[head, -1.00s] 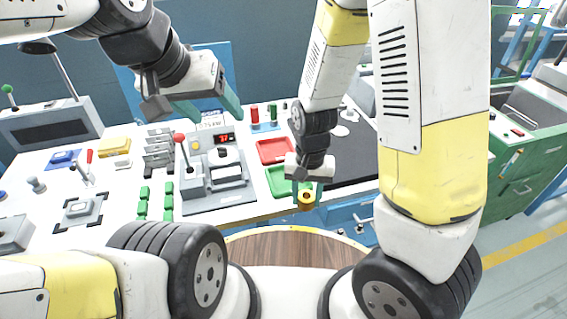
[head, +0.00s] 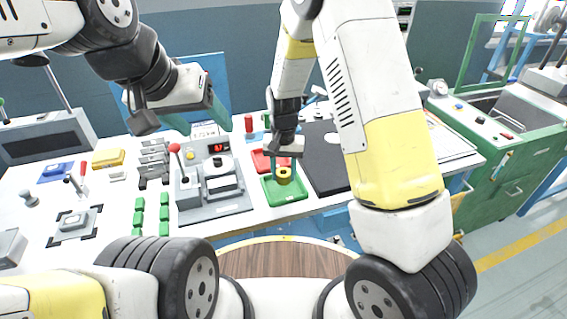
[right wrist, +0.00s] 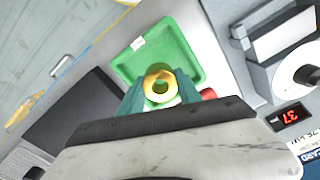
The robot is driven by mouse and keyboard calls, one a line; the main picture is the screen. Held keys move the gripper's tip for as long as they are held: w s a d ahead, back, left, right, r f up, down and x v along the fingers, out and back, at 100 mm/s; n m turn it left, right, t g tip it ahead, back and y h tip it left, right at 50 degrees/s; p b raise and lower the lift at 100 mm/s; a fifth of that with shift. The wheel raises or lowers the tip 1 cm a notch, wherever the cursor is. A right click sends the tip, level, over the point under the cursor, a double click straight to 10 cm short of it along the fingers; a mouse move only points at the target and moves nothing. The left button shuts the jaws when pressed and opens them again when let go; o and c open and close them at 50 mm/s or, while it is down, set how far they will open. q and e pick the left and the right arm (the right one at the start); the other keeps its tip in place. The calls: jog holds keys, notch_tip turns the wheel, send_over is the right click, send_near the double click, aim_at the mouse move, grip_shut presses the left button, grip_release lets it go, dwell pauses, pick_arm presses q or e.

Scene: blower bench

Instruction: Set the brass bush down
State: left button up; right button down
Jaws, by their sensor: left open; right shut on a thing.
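The brass bush (head: 284,174) is a yellow ring. It is between the fingertips of my right gripper (head: 282,168), which is shut on it, over the green tray (head: 286,195). In the right wrist view the bush (right wrist: 159,84) shows its round hole, with the teal fingers on either side and the green tray (right wrist: 185,45) behind it. I cannot tell whether the bush touches the tray floor. My left gripper (head: 198,115) is open and empty, raised above the back of the bench.
A red tray (head: 262,161) lies just behind the green one, partly hidden by my right gripper. A grey fixture with a red-knobbed lever (head: 175,148) stands to the left. A black mat (head: 325,165) lies to the right. Green blocks (head: 139,217) stand further left.

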aim_at(284, 189)
jog(key=shift+f, duration=1.75)
jog(key=shift+f, duration=0.15)
jog(key=c, duration=0.8)
grip_release()
jog(key=shift+c, duration=0.2)
